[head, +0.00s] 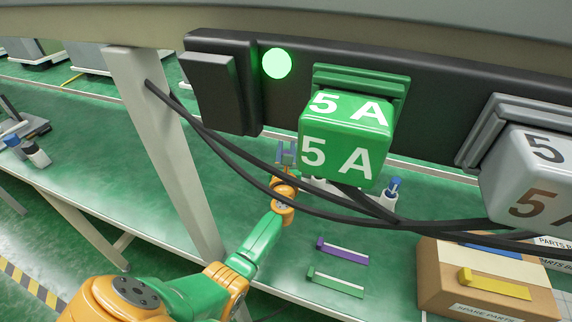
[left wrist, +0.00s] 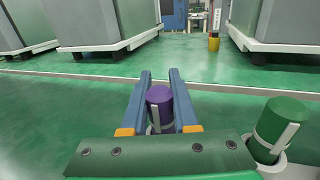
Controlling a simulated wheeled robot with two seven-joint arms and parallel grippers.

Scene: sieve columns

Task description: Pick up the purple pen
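A purple pen (left wrist: 159,99) with a rounded cap and a pale clip stands upright in the left wrist view. It is between the two blue-grey fingers of my left gripper (left wrist: 160,92). The fingers lie close along both sides of the cap, and I cannot tell whether they press on it. The pen's lower part is hidden by the gripper. In the head view my left gripper (head: 287,155) reaches out over the green bench behind black cables, and the pen is hidden there. My right gripper is not in view.
A green pen (left wrist: 275,130) stands just right of the gripper, and a blue-capped one (head: 391,192) stands farther right. Purple (head: 342,251) and green (head: 335,282) bars lie on the bench (head: 290,260). A cardboard box (head: 450,275) stands right. Cables (head: 240,165) and a post (head: 165,150) cross nearby.

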